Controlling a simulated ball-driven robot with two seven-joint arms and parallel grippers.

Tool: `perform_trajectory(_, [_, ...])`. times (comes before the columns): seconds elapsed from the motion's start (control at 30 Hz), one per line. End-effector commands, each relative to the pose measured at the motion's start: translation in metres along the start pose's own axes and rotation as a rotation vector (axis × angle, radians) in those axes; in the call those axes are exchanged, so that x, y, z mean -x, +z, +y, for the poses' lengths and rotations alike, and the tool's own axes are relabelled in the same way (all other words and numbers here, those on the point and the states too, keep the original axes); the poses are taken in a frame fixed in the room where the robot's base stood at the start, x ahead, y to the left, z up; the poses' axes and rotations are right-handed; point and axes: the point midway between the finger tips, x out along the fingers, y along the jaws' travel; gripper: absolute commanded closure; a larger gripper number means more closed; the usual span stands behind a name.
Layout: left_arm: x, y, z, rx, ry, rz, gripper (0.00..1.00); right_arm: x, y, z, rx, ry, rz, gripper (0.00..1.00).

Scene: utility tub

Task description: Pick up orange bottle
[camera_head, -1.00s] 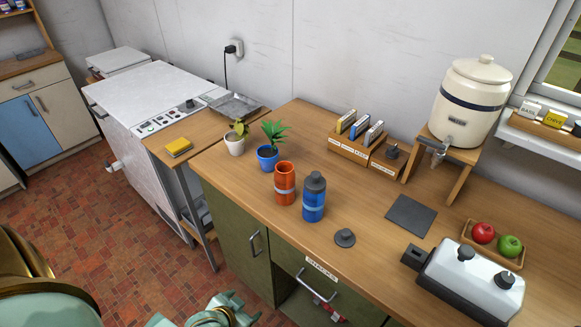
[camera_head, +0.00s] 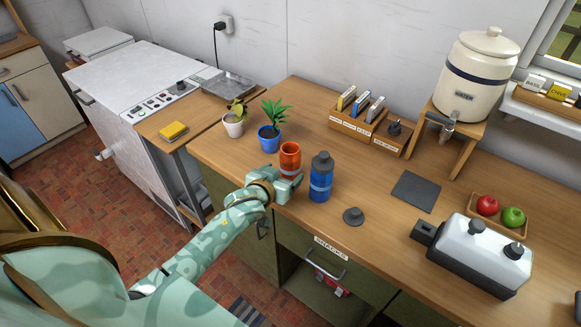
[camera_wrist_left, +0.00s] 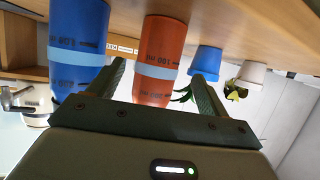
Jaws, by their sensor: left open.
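The orange bottle (camera_head: 290,157) stands upright and uncapped on the wooden counter, its lower part partly hidden by my left gripper in the head view. My left gripper (camera_head: 289,180) is at the counter's front edge, close to the bottle. In the left wrist view, the orange bottle (camera_wrist_left: 158,62) appears upside down between the two spread fingers of my left gripper (camera_wrist_left: 163,88). The gripper is open; I cannot tell whether a finger touches the bottle. My right gripper is not in view.
A blue bottle (camera_head: 321,177) with a grey cap stands just right of the orange one. A loose grey cap (camera_head: 353,216) lies in front. A blue-potted plant (camera_head: 269,138) and a white-potted plant (camera_head: 233,124) stand at the left. A dark mat (camera_head: 415,191) lies to the right.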

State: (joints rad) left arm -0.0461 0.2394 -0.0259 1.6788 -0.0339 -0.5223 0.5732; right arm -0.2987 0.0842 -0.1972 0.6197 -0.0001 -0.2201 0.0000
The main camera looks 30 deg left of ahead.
Motion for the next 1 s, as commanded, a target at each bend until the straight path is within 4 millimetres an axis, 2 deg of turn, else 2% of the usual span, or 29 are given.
perform_trajectory(0.13, [-0.015, 0.002, 0.000, -0.001, 0.000, 0.000, 0.22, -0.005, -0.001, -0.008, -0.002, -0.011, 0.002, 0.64])
perform_trajectory(0.37, [-0.050, 0.004, 0.002, -0.003, 0.000, -0.001, 0.22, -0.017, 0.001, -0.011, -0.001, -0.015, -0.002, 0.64])
perform_trajectory(0.63, [-0.054, 0.002, 0.002, -0.002, 0.000, -0.001, 0.22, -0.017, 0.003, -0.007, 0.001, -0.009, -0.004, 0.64])
perform_trajectory(0.67, [-0.054, 0.002, 0.002, -0.002, 0.000, -0.001, 0.25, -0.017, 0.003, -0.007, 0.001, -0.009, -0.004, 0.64])
perform_trajectory(0.8, [-0.054, 0.002, 0.002, -0.002, 0.000, -0.001, 0.64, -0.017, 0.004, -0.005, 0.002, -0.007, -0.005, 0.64])
perform_trajectory(0.87, [-0.054, 0.002, 0.002, -0.002, 0.000, -0.001, 0.77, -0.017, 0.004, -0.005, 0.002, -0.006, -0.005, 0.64])
perform_trajectory(1.0, [-0.054, 0.002, 0.002, -0.002, 0.001, 0.000, 0.77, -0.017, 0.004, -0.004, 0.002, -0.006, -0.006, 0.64])
